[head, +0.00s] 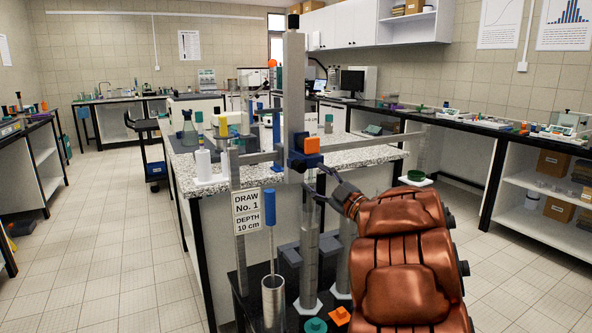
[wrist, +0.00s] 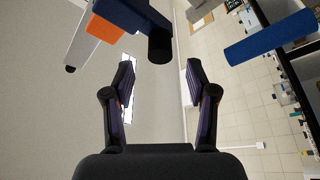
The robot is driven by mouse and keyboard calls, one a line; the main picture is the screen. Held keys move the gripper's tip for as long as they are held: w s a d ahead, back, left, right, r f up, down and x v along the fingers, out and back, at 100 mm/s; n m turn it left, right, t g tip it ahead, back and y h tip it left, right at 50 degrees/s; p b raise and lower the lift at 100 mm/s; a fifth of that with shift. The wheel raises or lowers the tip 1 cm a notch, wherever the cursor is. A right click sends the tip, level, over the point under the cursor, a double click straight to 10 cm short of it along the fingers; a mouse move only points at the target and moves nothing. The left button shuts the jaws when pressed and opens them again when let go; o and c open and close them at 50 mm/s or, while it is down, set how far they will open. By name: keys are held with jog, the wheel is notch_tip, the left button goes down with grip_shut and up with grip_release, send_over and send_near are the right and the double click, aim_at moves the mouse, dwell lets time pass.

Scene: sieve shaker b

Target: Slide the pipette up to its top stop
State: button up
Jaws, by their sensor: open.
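A tall grey column (head: 293,85) stands in the head view. A blue carriage (head: 296,158) with an orange block (head: 312,145) is on it, partway up. A blue-handled rod (head: 270,208), perhaps the pipette, stands upright at the left, its thin lower part reaching down to an open metal cylinder (head: 272,300). My gripper (head: 325,186) is just below and right of the orange block, apart from it. In the wrist view my gripper (wrist: 163,95) is open and empty; the orange block (wrist: 106,30) and a dark round knob (wrist: 161,46) are beyond the fingertips.
A sign (head: 247,210) reads "DRAW No. 1, DEPTH 10 cm". Grey horizontal bars (head: 370,142) run beside the column. Behind is a speckled bench (head: 200,172) with bottles. A blue cylinder (wrist: 270,38) shows at upper right in the wrist view. Floor at left is clear.

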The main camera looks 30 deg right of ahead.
aim_at(303, 169)
jog(key=shift+x, duration=3.8)
grip_shut()
